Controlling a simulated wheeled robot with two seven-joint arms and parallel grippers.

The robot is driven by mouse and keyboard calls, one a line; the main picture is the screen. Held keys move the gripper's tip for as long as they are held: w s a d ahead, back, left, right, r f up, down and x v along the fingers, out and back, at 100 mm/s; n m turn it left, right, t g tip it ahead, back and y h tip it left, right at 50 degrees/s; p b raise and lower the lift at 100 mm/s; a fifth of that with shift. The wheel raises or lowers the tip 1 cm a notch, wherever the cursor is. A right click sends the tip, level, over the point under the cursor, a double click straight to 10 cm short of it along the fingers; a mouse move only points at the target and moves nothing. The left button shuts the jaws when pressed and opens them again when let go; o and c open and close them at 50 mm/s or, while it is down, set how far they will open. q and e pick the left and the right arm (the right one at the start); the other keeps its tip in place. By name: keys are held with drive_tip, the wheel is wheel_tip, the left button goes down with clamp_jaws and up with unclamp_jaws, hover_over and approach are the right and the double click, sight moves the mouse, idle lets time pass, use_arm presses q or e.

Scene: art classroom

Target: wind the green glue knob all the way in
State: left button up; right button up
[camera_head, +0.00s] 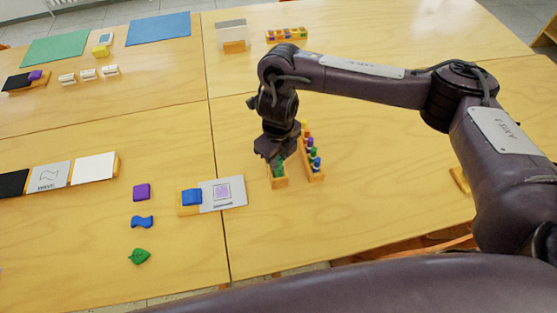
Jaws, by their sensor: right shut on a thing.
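The green glue knob (279,168) shows at the front end of a small wooden block (279,183) on the table. My right gripper (276,155) points down over this block and is shut on the green knob, covering part of it. How far the knob is wound in cannot be seen. My left gripper is not in view.
A second wooden rack (317,175) with several coloured knobs stands close to the right of the block. To the left lie a card (222,194), a blue block (191,197), a purple piece (142,191) and a green leaf (139,256). The table is clear at right.

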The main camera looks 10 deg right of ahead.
drive_tip(key=shift+n+b, duration=0.7)
drive_tip(key=shift+n, duration=1.2)
drive_tip(key=o, duration=1.5)
drive_tip(key=shift+r+m+p, duration=0.1)
drive_tip(key=shift+m+p, duration=0.45)
drive_tip(key=shift+m, duration=0.35)
drive_tip(key=m+p, duration=0.2)
drive_tip(key=m, duration=0.2)
drive_tip(key=shift+m+p, duration=1.8)
drive_tip(key=shift+m, duration=1.1)
